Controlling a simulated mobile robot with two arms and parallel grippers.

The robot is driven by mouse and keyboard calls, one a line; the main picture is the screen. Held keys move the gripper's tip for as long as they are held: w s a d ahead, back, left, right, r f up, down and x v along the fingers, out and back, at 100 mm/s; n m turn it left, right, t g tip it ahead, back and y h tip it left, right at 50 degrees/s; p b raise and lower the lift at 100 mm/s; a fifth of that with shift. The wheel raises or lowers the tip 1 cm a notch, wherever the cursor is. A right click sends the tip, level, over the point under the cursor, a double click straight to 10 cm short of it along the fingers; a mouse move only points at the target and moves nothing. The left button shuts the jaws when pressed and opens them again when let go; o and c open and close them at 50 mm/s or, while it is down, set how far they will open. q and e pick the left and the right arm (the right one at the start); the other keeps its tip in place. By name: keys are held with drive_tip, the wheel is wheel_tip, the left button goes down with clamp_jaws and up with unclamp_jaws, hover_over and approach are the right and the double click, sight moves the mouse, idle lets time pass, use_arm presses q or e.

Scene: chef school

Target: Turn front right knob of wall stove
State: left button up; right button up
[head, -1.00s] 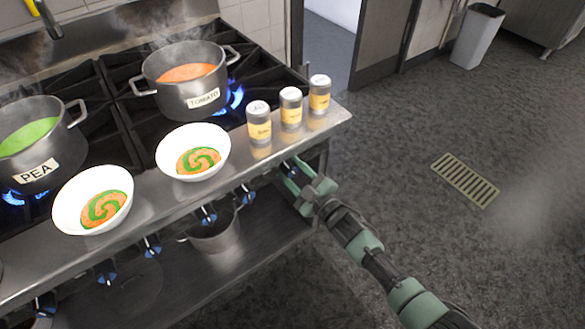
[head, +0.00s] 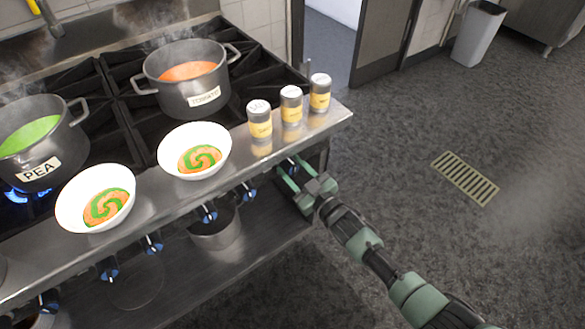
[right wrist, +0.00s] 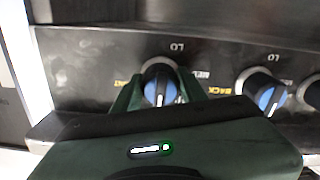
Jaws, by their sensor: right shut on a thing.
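The wall stove (head: 120,215) fills the left of the head view, with a row of blue and black knobs along its front panel. My right gripper (head: 291,178) reaches in from the lower right to the knob at the right end of that row. In the right wrist view my gripper (right wrist: 160,92) has its green fingers on both sides of this front right knob (right wrist: 157,80), shut on it. The knob's lower part is hidden by the gripper. My left gripper is not in view.
A neighbouring knob (right wrist: 262,92) sits close by. A tomato pot (head: 188,85) and a pea pot (head: 40,145) stand on the burners. Bowls and three shakers (head: 291,105) line the front ledge. The floor to the right is clear around a drain grate (head: 465,178).

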drive_tip(key=shift+f, duration=0.15)
drive_tip(key=o, duration=1.4)
drive_tip(key=shift+c, duration=0.2)
drive_tip(key=v, duration=0.8)
